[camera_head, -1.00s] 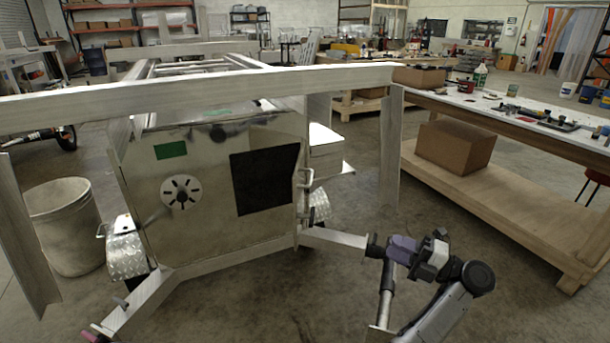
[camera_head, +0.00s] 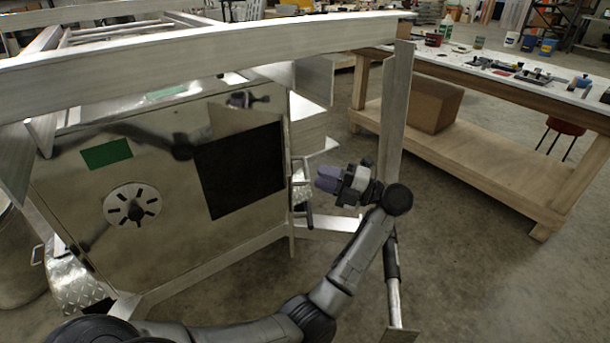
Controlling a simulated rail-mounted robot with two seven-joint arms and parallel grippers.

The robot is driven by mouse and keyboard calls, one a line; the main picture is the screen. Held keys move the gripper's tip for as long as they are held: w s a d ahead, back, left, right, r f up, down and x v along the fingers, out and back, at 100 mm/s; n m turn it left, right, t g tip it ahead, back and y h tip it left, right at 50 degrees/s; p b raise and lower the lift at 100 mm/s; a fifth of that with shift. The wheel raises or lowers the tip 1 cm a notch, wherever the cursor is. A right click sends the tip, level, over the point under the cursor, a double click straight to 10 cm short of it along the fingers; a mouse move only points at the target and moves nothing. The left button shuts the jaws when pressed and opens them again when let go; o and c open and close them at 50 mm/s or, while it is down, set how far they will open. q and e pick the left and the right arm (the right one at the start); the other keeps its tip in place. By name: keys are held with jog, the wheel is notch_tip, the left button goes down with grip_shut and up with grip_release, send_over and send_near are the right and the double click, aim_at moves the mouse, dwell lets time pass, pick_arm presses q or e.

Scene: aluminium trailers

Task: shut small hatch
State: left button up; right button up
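The metal trailer box (camera_head: 165,235) stands left of centre, its shiny front panel carrying a green label, a round slotted vent and a dark square. At its right edge is an upright edge strip with a handle (camera_head: 308,196). Pale metal flaps (camera_head: 312,143) jut out behind that edge; I cannot tell which part is the small hatch or how far it stands open. My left gripper (camera_head: 326,179) is just right of the handle, its purple fingers pointing left toward the panel edge. It appears empty, but the finger gap is unclear. My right gripper is not in view.
A pale frame beam (camera_head: 210,47) crosses above the panel, with an upright post (camera_head: 396,110) to the right. A jack leg (camera_head: 392,270) stands below my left wrist. A workbench (camera_head: 480,140) with a cardboard box (camera_head: 432,103) is at the right. The floor between is clear.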

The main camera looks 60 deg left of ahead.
aim_at(305, 169)
pick_arm(q)
jog(key=b+x, duration=0.1)
jog(key=x, duration=0.4)
jog(key=shift+c, duration=0.2)
grip_shut()
dwell(0.3)
